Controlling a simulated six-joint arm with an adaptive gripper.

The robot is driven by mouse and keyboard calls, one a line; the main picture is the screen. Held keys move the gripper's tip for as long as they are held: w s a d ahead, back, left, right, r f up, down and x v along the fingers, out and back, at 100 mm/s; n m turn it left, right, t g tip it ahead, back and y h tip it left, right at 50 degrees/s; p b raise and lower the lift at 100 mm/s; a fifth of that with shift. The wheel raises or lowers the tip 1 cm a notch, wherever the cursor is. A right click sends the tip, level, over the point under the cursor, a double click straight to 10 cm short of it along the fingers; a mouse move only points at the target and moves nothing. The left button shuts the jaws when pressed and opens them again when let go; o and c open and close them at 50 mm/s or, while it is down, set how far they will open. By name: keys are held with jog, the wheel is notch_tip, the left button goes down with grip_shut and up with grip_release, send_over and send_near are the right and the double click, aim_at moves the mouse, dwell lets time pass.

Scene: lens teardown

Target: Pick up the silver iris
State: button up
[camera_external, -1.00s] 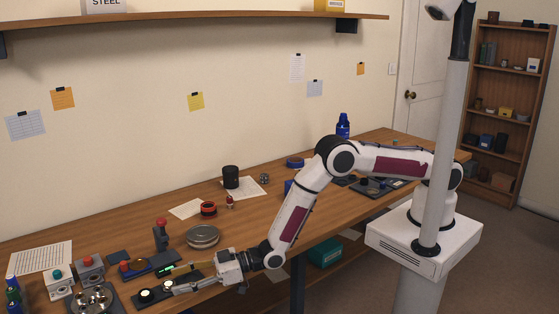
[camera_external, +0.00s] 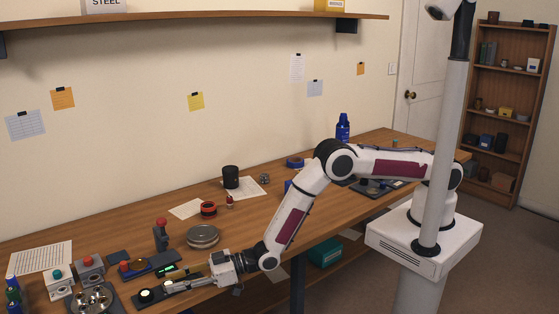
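My gripper (camera_external: 172,286) is low over the front left of the bench, pointing left. Its fingertips are at a dark flat block (camera_external: 192,283) that carries small bright round spots. Green lit marks show on a dark part just behind the fingers. I cannot single out the silver iris with certainty; it is too small or hidden by the fingers here. Whether the fingers touch or hold anything, and how far apart they are, cannot be made out.
A dark joystick-like post (camera_external: 161,238) with a red knob is behind the block.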

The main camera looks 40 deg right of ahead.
jog(key=shift+c, duration=0.3)
notch_tip(320, 180, up, 10)
dwell(0.9)
